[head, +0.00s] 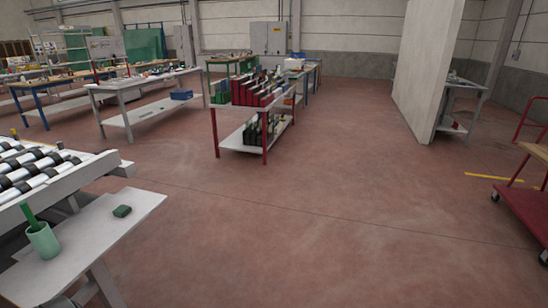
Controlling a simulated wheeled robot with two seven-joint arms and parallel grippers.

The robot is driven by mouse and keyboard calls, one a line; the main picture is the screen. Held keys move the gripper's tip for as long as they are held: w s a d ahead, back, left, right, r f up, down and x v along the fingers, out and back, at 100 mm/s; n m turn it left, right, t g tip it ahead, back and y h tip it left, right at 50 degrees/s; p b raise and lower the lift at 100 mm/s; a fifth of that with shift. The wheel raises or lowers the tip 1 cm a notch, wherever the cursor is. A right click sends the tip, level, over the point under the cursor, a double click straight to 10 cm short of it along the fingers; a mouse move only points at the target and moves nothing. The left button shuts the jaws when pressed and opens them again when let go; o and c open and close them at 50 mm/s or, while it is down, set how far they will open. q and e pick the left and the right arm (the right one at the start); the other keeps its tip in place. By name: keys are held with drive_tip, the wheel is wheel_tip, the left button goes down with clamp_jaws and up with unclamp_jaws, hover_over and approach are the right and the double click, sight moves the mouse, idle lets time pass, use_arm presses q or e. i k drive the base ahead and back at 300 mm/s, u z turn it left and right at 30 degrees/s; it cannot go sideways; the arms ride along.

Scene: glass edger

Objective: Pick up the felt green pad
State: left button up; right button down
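A small dark green pad (122,211), likely the felt one, lies flat on a white side shelf (150,201) at the lower left of the head view. It sits by itself near the shelf's right part. A pale green cup (43,241) with a green stick-like thing standing in it is to its left on the same shelf. Neither of my grippers shows in the head view, so I cannot see how they stand relative to the pad.
A roller conveyor (95,168) stands just behind the shelf. A red-legged rack table (265,147) is further back in the middle. A red cart (522,203) stands at the right edge. The reddish floor between them is clear.

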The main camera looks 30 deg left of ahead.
sight(122, 211)
drive_tip(key=u, duration=0.05)
drive_tip(key=i, duration=1.9)
drive_tip(key=u, duration=1.15)
drive_tip(key=i, duration=0.95)
drive_tip(key=u, duration=1.1)
